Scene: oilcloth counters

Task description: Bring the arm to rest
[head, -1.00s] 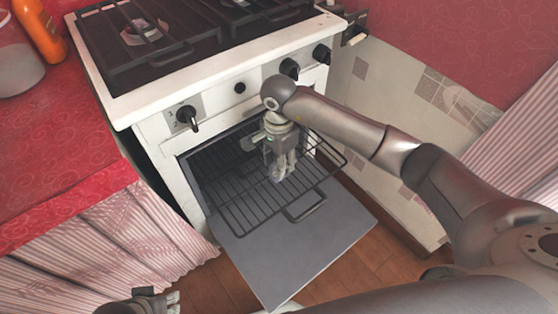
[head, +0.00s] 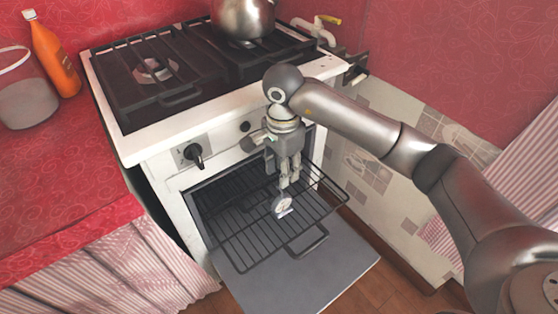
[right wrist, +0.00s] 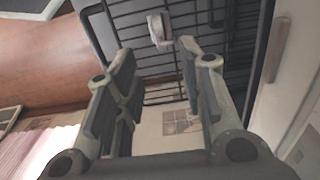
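My right gripper (head: 289,183) points down over the pulled-out oven rack (head: 240,232). In the right wrist view the two fingers of the right gripper (right wrist: 156,52) stand apart with nothing between them. A small whitish thing with a round dial, like an oven thermometer (head: 282,206), is on the rack just below the fingertips. It also shows beyond the fingertips in the right wrist view (right wrist: 157,30). In the head view the fingers overlap closely and hide part of the rack. My left gripper is out of view.
The oven door (head: 300,284) is open below the rack. A pot (head: 243,18) stands on the stove top (head: 150,135). On the red counter (head: 60,180) at left are an orange bottle (head: 52,60) and a clear container (head: 28,103). A tiled wall (head: 400,185) stands right of the oven.

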